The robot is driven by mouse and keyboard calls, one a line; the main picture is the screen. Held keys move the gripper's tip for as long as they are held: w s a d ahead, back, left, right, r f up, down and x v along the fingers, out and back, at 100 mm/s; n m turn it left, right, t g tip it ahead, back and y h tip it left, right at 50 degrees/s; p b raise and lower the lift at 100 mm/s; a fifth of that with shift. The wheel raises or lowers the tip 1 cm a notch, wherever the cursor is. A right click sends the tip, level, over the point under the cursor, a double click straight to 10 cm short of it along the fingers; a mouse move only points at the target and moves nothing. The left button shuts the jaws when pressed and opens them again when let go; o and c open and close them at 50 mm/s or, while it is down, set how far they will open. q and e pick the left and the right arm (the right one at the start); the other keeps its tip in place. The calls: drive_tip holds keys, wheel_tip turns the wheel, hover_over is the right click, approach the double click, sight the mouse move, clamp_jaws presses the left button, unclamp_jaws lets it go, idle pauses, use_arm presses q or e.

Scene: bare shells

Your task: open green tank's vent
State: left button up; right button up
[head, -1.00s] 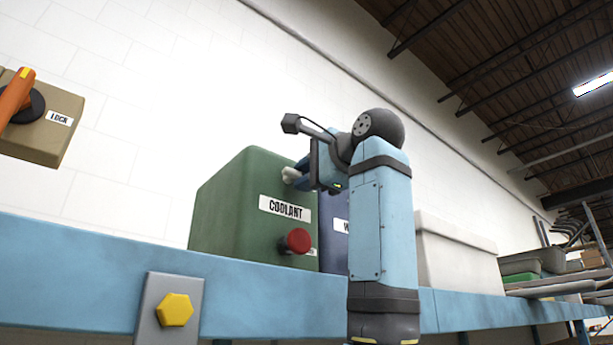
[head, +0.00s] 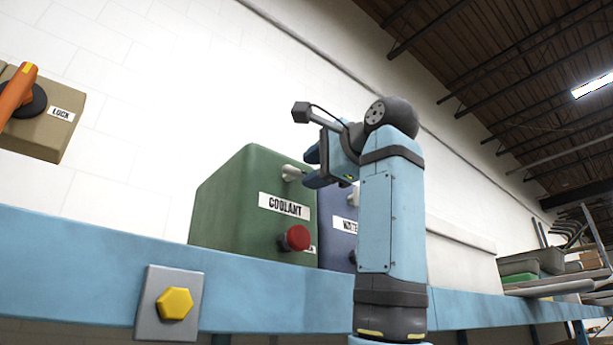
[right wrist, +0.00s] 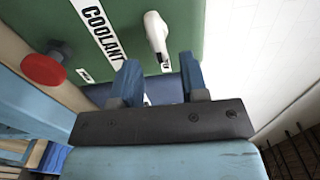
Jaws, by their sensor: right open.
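The green tank (head: 235,205) stands on the blue bench, with a COOLANT label and a red knob (head: 296,238) low on its front. Its white vent lever (head: 292,173) sticks out near the top right of the front; the lever also shows in the right wrist view (right wrist: 157,36). My right gripper (head: 308,168) is beside the lever, to its right in the head view. In the right wrist view the blue fingers (right wrist: 160,72) are spread apart and empty, and the lever lies just beyond them, apparently clear of them. My left gripper is out of view.
A blue-purple tank (head: 338,225) labelled WATER, partly hidden by my right arm, stands right of the green tank. A tan LOCK box (head: 45,120) with an orange handle is on the wall. A yellow hex knob (head: 174,303) sits on the bench's front beam (head: 70,275).

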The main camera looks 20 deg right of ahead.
drive_tip(key=b+v, duration=0.2)
drive_tip(key=v, duration=0.9)
drive_tip(key=shift+s+r, duration=0.1)
